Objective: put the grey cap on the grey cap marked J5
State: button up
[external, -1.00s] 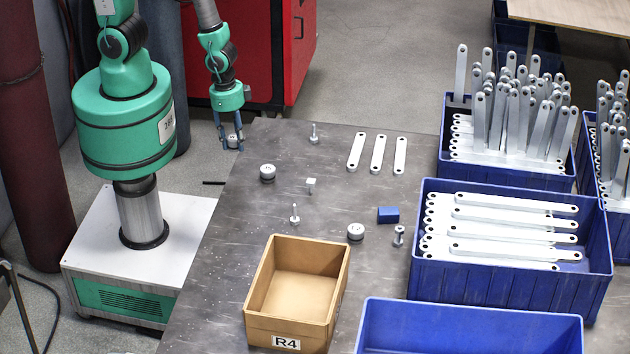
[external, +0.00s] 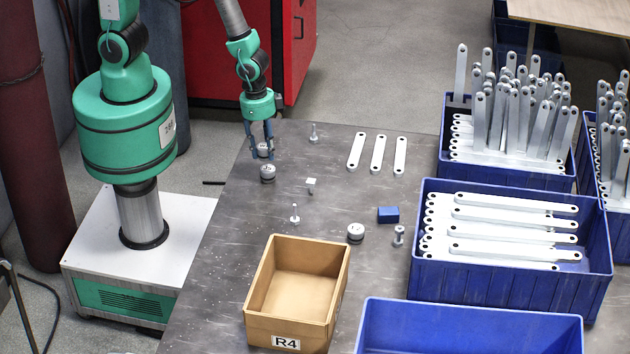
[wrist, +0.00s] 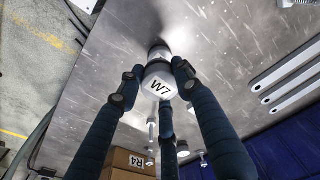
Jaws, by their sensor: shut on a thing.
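My gripper (external: 262,153) is shut on a grey cap (external: 263,149), which is marked W7 in the wrist view (wrist: 159,84). It holds this cap in the air near the table's far left edge. Another grey cap (external: 267,175) stands on the table just below the held one in the external view. In the wrist view a grey cap (wrist: 158,51) shows behind the held cap, partly hidden by it. A third round grey cap (external: 355,233) stands farther right, near a blue block. I cannot read J5 on either standing cap.
Small metal parts (external: 295,213) and a blue block (external: 388,214) stand on the table (external: 225,245). Several flat brackets (external: 378,155) lie at the back. A tan box marked R4 (external: 262,325) is in front, and blue crates (external: 505,280) fill the right.

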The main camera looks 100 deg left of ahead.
aim_at(267, 158)
jog(key=shift+w, duration=0.25)
jog(key=shift+w+f, duration=0.1)
jog(key=shift+f, duration=0.35)
jog(key=shift+f+b, duration=0.65)
jog(key=shift+f, duration=0.7)
jog(key=shift+f, duration=0.1)
jog(key=o, duration=1.2)
jog(key=r+p, duration=0.1)
jog(key=r, duration=0.3)
jog(key=r+p, duration=0.1)
jog(key=r, duration=0.3)
jog(key=s+r+p, duration=0.1)
jog(key=r, duration=0.3)
jog(key=shift+s+a+r, duration=0.1)
jog(key=shift+a, duration=0.05)
